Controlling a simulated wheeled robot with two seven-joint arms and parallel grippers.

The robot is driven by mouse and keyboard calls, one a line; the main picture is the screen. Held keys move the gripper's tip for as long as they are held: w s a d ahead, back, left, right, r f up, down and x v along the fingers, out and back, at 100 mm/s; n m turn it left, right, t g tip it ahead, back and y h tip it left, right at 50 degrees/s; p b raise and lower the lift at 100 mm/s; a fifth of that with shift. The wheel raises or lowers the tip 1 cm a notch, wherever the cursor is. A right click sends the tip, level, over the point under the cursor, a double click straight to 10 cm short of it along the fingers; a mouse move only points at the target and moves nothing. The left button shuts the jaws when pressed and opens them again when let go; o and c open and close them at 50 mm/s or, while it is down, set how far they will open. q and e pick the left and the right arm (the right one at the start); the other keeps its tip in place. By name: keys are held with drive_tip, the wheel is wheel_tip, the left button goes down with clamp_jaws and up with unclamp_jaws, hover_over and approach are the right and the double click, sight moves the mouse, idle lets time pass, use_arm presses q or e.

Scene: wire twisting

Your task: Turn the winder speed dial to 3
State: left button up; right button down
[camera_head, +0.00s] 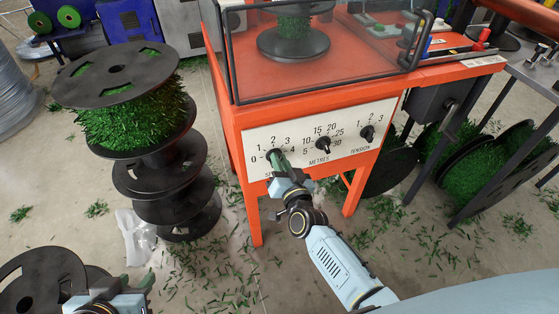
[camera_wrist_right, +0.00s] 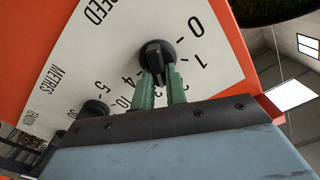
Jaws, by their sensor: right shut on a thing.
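The white control panel (camera_head: 305,143) on the front of the orange winder carries three black dials. The speed dial at its left end is mostly hidden by my right gripper (camera_head: 277,161) in the head view. In the right wrist view the black speed dial knob (camera_wrist_right: 157,57) sits between the green fingertips of my right gripper (camera_wrist_right: 160,84), which is shut on it. Digits 0, 1 and 4 show around the knob; the fingers cover part of the scale. I cannot tell which digit the knob points at. My left gripper (camera_head: 146,281) is partly in view at lower left, away from the panel.
The metres dial (camera_head: 322,144) and tension dial (camera_head: 367,132) sit to the right on the panel. A stack of black spools with green wire (camera_head: 137,122) stands at left. A clear guard (camera_head: 320,50) covers the winder top. Green clippings litter the floor.

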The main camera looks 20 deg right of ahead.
use_arm(q)
drive_tip(key=shift+s+f, duration=0.1)
use_arm(e)
drive_tip(key=shift+d+f+m, duration=0.15)
drive_tip(key=shift+m, duration=1.35)
drive_tip(key=c, duration=1.4)
unclamp_jaws()
drive_tip(key=shift+c, duration=0.2)
drive_tip(key=shift+s, duration=0.1)
